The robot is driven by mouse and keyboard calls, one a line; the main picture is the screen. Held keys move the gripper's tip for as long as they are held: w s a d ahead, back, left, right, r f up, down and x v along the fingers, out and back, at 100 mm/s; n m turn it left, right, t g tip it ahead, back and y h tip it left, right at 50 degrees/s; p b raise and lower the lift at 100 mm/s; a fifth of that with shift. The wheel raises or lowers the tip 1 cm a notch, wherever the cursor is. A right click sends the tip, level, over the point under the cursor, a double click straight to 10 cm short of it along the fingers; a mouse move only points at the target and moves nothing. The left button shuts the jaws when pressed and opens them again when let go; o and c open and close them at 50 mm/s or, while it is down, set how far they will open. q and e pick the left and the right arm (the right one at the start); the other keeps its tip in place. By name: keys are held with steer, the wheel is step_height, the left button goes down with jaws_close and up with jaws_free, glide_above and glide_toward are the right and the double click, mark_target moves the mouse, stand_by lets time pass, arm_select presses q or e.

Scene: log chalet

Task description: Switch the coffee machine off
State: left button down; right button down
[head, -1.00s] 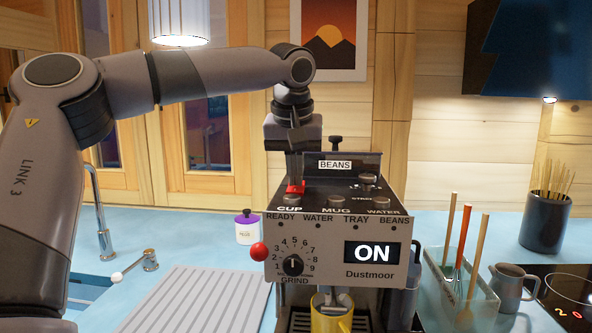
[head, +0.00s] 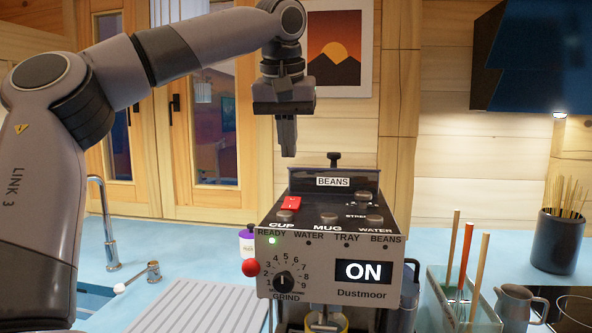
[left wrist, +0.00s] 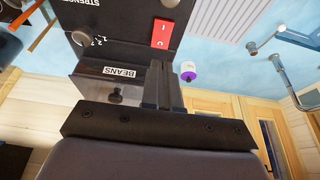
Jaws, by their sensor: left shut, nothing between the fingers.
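The coffee machine (head: 330,255) stands on the blue counter. Its display (head: 363,271) reads ON, and a small green light (head: 272,240) glows below READY. A red rocker switch (head: 291,202) sits on the top panel at the left; it also shows in the left wrist view (left wrist: 163,33), with white marks. My left gripper (head: 287,154) is shut and empty, pointing down above the machine, apart from the switch. Its fingers (left wrist: 160,68) also show in the left wrist view. A yellow mug (head: 338,321) is partly visible under the machine's spout. My right gripper is not in view.
The BEANS hopper (head: 333,181) rises at the back of the machine's top. A red-knobbed lever (head: 250,268) sticks out at the left. A ridged drainboard (head: 200,308) is at the left. A utensil holder (head: 440,300) and a pitcher (head: 515,305) stand at the right.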

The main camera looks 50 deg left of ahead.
mark_target(290, 198)
arm_select(q)
steer(key=v, duration=0.4)
steer(key=shift+s+r, duration=0.15)
steer(key=shift+r, duration=0.2)
steer(key=shift+w+a+r, duration=0.15)
steer(key=shift+w+a, duration=0.3)
steer(key=shift+a, duration=0.1)
steer(key=x, duration=1.4)
steer(key=shift+s+d, duration=0.2)
steer(key=shift+s, duration=0.1)
steer(key=shift+a, duration=0.1)
